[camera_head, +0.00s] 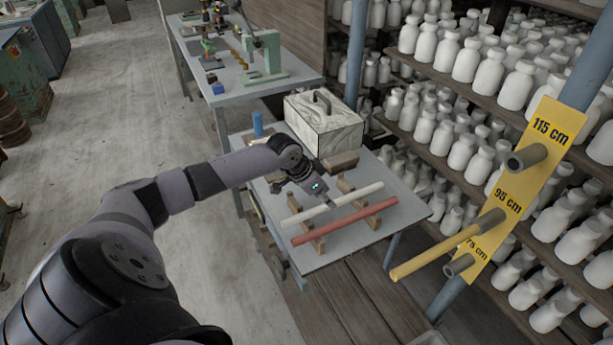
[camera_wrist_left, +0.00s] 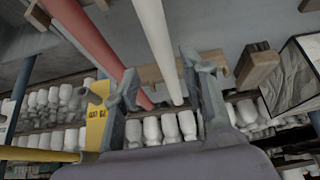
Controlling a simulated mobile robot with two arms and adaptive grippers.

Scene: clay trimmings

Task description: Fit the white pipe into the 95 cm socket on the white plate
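The white pipe (camera_head: 358,194) lies across wooden supports on the grey table. In the wrist view the white pipe (camera_wrist_left: 158,45) runs between the two fingers of my left gripper (camera_wrist_left: 160,82), with gaps beside it. My left gripper (camera_head: 322,202) is open at the white pipe in the head view; the exact contact is hidden. A yellow pipe (camera_head: 432,252) sits in the 95 cm socket (camera_head: 492,217). My right gripper is out of view.
A red pipe (camera_head: 347,221) lies beside the white pipe on the same supports. A marbled box (camera_head: 325,128) with a handle stands behind, with a wooden block (camera_head: 341,161) near it. Shelves of white bottles (camera_head: 492,72) fill the right. The yellow pipe sticks out toward the table.

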